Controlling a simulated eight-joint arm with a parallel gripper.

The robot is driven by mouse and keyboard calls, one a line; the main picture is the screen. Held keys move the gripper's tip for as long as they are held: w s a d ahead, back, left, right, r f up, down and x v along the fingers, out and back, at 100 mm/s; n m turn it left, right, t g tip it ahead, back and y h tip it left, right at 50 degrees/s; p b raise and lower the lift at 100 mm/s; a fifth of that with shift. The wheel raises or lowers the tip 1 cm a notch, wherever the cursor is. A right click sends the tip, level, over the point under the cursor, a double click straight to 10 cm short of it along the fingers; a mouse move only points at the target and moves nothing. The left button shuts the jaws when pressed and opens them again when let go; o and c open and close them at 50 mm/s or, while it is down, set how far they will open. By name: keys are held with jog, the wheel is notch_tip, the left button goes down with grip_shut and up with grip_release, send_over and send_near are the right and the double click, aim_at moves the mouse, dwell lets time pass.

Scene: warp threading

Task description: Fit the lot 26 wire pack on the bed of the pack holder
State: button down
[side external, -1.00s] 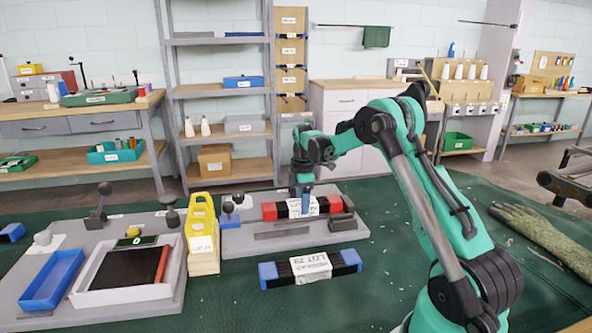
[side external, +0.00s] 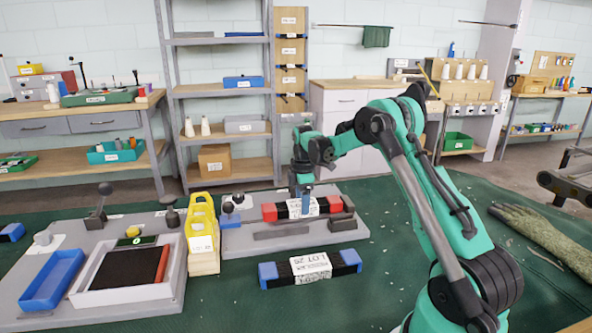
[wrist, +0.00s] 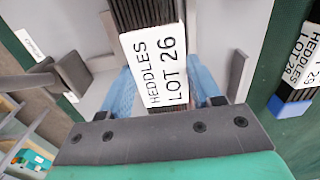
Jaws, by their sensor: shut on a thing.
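The lot 26 wire pack (side external: 269,212) has red ends, dark wires and a white label, which reads "HEDDLES LOT 26" in the wrist view (wrist: 156,68). My gripper (side external: 306,198) is shut on its middle, with a blue finger on each side of the label in the wrist view (wrist: 163,84). The pack lies lengthwise low over the grey pack holder (side external: 285,245), beside dark blocks at its right end. I cannot tell whether it rests fully on the bed; the arm and label hide the contact.
A second pack with blue ends (side external: 348,259) lies on the green mat (side external: 400,270) in front of the holder. A yellow rack (side external: 203,222) and a grey fixture with a blue tray (side external: 52,280) stand to the left. A patterned glove (side external: 540,230) lies at the right.

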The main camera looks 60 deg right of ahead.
jog(key=shift+f, duration=0.15)
grip_release()
dwell(0.4)
jog(key=shift+r, duration=3.5)
